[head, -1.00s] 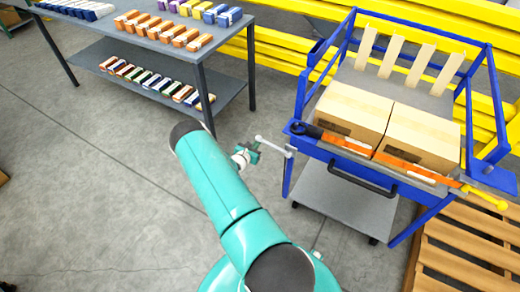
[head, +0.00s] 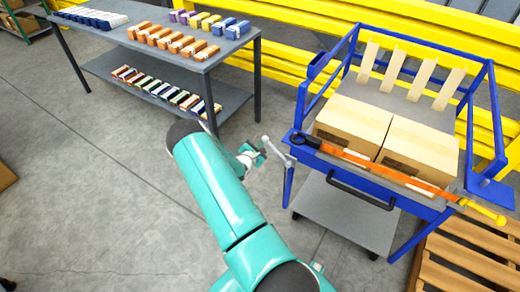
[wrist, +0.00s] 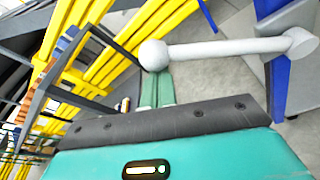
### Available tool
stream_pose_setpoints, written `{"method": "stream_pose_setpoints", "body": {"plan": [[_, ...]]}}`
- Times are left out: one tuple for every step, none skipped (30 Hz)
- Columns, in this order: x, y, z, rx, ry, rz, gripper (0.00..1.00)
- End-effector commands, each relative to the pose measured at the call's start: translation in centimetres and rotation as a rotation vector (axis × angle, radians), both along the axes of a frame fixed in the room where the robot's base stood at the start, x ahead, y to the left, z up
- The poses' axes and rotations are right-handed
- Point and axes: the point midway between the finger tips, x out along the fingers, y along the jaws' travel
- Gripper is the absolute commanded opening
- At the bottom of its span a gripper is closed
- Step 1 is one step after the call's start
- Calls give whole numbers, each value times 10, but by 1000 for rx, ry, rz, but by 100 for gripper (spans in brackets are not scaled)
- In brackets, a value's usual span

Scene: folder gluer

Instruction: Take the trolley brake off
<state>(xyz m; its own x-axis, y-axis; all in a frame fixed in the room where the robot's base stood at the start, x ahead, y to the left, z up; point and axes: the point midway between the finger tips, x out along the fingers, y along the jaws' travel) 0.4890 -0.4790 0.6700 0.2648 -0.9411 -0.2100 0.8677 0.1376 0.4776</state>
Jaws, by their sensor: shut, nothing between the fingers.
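The blue trolley (head: 404,202) stands at the right in the head view. Its brake lever (head: 277,151), a light grey rod with a ball knob, sticks out from the trolley's left front corner, tilted with the knob end up and left. In the wrist view the lever (wrist: 225,48) crosses the top, its ball at the left and its pivot by a blue post at the right. My gripper (head: 260,154) is shut and empty, just beside the knob end. In the wrist view its green fingertips (wrist: 157,77) meet the ball's lower edge; I cannot tell whether they touch.
Two cardboard boxes (head: 352,119) sit on the trolley behind an orange strap (head: 385,168). A black handle (head: 361,190) is on its front. A grey table (head: 190,60) with small boxes stands at the back left, a wooden pallet (head: 465,262) at the right.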

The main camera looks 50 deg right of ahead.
Motion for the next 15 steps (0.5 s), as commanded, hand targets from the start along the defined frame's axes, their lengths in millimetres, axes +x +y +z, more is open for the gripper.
{"method": "stream_pose_setpoints", "body": {"plan": [[-2, -1, 5, 4, -29, 0, 0], [-2, -1, 8, 7, -48, -1, 0], [-3, -1, 10, 9, -65, 0, 0], [-3, -1, 12, 9, -60, 0, 0], [-4, -1, 14, 9, -59, 1, 0], [-5, -1, 16, 9, -59, 1, 0], [-5, -1, 17, 9, -59, 1, 0], [-6, -1, 18, 9, -58, 1, 0], [-6, -1, 20, 9, -58, 1, 0], [-7, -1, 21, 9, -58, 0, 0], [-8, -1, 21, 9, -58, 0, 0], [-8, -1, 22, 8, -57, 0, 0], [-8, -1, 23, 8, -57, -1, 0], [-8, -2, 23, 8, -57, -1, 0], [-9, -2, 23, 8, -57, -2, 0]]}}
